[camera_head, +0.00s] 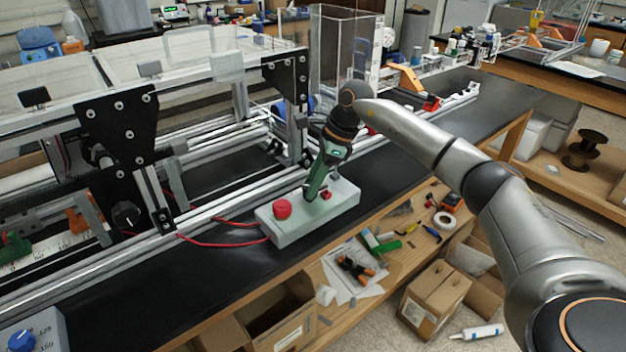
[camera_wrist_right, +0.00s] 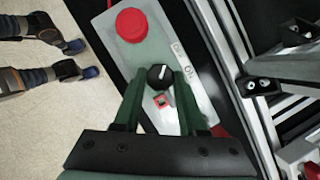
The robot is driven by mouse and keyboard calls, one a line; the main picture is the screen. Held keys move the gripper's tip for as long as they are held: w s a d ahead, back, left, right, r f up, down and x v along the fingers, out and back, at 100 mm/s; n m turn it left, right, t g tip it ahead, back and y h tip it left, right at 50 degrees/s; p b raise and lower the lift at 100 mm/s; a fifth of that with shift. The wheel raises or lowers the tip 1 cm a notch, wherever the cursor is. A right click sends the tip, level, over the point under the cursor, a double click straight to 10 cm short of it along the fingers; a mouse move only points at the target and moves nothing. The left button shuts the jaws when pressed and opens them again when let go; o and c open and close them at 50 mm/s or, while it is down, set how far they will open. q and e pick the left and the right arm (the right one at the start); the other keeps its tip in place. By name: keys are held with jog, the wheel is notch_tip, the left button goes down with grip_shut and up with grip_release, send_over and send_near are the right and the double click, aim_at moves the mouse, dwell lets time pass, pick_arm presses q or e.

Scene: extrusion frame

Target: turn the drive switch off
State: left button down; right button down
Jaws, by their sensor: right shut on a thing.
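A pale green-white control box (camera_head: 290,230) lies on the black bench top. It carries a round red button (camera_head: 282,209) and a small red square part (camera_head: 326,194). In the right wrist view, a black rotary switch (camera_wrist_right: 160,77) with a white pointer line sits between the red button (camera_wrist_right: 131,25) and the small red square (camera_wrist_right: 162,99). My right gripper (camera_wrist_right: 159,82) is shut on the black switch, with green fingers on either side. My left gripper is not in view.
Red wires (camera_head: 215,243) run from the box's left side. An aluminium extrusion frame (camera_head: 200,215) with black plates stands close behind it. A lower wooden shelf (camera_head: 385,290) in front holds tools and tape. Cardboard boxes (camera_head: 433,297) stand below. The bench right of the box is mostly clear.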

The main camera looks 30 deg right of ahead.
jog(key=shift+w+n, duration=0.1)
jog(key=shift+n, duration=0.5)
jog(key=shift+c, duration=2.3)
grip_release()
jog(key=shift+d+r, duration=0.1)
jog(key=v, duration=1.2)
jog(key=shift+w+r, duration=0.15)
jog(key=shift+r, duration=0.05)
